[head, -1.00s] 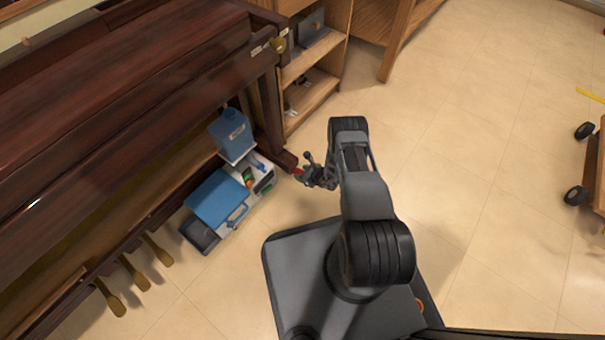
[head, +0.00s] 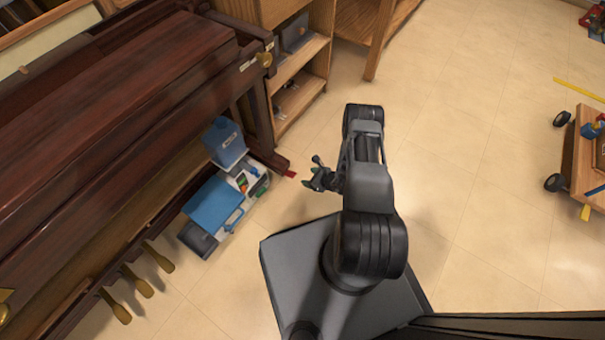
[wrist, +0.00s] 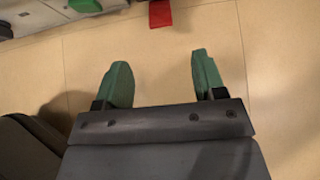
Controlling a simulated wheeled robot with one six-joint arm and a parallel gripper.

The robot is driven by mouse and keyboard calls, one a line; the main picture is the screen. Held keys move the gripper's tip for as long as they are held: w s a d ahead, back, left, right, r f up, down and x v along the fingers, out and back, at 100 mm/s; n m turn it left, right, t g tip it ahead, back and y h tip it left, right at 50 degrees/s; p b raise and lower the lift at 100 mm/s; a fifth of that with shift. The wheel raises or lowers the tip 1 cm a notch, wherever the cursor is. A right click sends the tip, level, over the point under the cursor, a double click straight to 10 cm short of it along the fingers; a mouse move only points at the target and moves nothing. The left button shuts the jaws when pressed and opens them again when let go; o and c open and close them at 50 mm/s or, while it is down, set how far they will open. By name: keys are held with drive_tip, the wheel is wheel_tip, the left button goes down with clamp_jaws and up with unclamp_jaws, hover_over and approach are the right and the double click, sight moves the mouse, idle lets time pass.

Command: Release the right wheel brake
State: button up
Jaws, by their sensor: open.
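The right wheel brake shows as a small red tab (head: 289,174) low at the right front foot of the dark brown piano (head: 150,85). The red tab also shows at the top of the wrist view (wrist: 160,13), beyond the fingertips. My gripper (head: 313,175) is low over the floor, to the right of the tab and apart from it. In the wrist view its two green fingers (wrist: 158,75) are spread, with only bare floor between them. The wheel itself cannot be made out.
A blue container (head: 225,143) and a blue case (head: 213,207) sit beside the piano leg. Brass pedals (head: 135,281) stick out at lower left. A wooden shelf (head: 300,95) stands behind. A wheeled wooden cart (head: 585,160) is at the right. Floor between is clear.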

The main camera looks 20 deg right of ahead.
drive_tip(key=shift+p+v, duration=0.4)
drive_tip(key=shift+v, duration=1.25)
drive_tip(key=w+a+r+n+g+y+p, duration=0.1)
drive_tip(key=a+r+n+g+p, duration=0.3)
drive_tip(key=r, duration=1.1)
drive_tip(key=w+a+r+n+y+p, duration=0.15)
drive_tip(key=r+n+p, duration=0.4)
drive_tip(key=r, duration=0.85)
drive_tip(key=w+a+r+n+g+y+p, duration=0.15)
drive_tip(key=r+n+p, duration=0.4)
drive_tip(key=r, duration=0.95)
drive_tip(key=s+r+n+h+p, duration=0.3)
drive_tip(key=s+r+n+p, duration=0.1)
drive_tip(key=r, duration=0.9)
drive_tip(key=s+r+n+h+p, duration=0.3)
drive_tip(key=s+r+n+p, duration=0.2)
drive_tip(key=r, duration=0.9)
drive_tip(key=s+r+n+h+p, duration=0.4)
drive_tip(key=s+r+p, duration=0.4)
drive_tip(key=r, duration=0.5)
drive_tip(key=shift+a+r+n+p, duration=0.25)
drive_tip(key=shift+r+n+p, duration=0.15)
drive_tip(key=shift+p, duration=0.7)
drive_tip(key=shift+s+t, duration=0.15)
drive_tip(key=shift+t, duration=0.1)
